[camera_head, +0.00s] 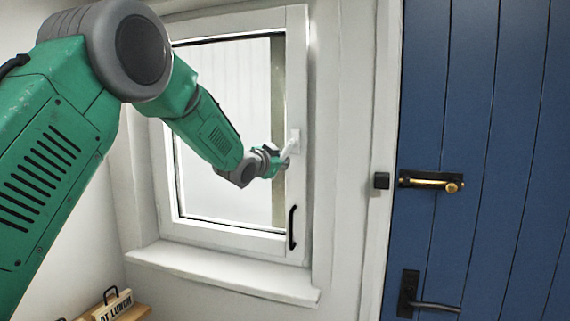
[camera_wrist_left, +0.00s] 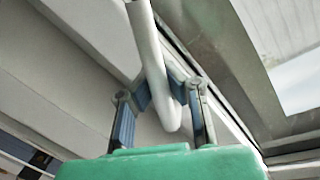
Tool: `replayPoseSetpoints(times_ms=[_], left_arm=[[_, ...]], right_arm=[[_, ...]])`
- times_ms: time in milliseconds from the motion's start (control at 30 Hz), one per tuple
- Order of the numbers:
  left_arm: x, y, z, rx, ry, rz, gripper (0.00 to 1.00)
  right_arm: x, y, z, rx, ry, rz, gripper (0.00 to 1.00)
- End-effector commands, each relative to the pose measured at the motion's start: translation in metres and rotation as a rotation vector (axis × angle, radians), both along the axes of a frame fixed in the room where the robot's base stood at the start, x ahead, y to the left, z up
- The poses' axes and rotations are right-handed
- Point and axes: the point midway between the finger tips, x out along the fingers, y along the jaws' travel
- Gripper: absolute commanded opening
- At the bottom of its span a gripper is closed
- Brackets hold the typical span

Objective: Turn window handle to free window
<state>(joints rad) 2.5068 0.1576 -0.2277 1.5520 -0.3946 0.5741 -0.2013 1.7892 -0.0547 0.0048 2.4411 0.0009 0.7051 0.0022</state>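The white window handle (camera_head: 290,147) sits on the right stile of the white window frame (camera_head: 296,80). It slants down and to the left from its mount. My left gripper (camera_head: 279,160) is at the handle's lower end. In the left wrist view the handle (camera_wrist_left: 149,45) runs down between the two fingers of my left gripper (camera_wrist_left: 160,92). Their blue pads press against it from both sides, and its rounded tip extends past them towards the palm. The window looks closed in its frame. My right gripper is not in view.
A black pull handle (camera_head: 292,228) is low on the same stile. A white sill (camera_head: 225,273) juts out below. To the right is a blue door (camera_head: 480,100) with a brass latch (camera_head: 430,181) and a black lever (camera_head: 430,304). A sign (camera_head: 112,306) stands on a shelf at lower left.

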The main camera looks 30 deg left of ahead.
Motion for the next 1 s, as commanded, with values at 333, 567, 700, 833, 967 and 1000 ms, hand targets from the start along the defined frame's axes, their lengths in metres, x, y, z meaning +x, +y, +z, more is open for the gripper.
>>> replayPoseSetpoints(times_ms=[333, 567, 700, 833, 967, 1000], left_arm=[[-0.003, 0.012, 0.014, 0.324, 0.073, -0.001, 0.00], [-0.004, 0.018, 0.023, 0.536, 0.123, -0.001, 0.00], [-0.005, 0.020, 0.029, 0.662, 0.155, -0.002, 0.00], [-0.005, 0.021, 0.033, 0.767, 0.180, -0.003, 0.00], [-0.005, 0.022, 0.037, 0.856, 0.204, -0.003, 0.00], [-0.004, 0.022, 0.038, 0.879, 0.209, -0.004, 0.00]], right_arm=[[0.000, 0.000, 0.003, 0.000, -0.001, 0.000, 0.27], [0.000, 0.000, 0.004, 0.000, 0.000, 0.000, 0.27], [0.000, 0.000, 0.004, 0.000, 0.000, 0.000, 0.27], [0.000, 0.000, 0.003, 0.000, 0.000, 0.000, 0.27], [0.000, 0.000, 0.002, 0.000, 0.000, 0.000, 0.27], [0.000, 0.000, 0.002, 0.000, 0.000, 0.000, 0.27]])
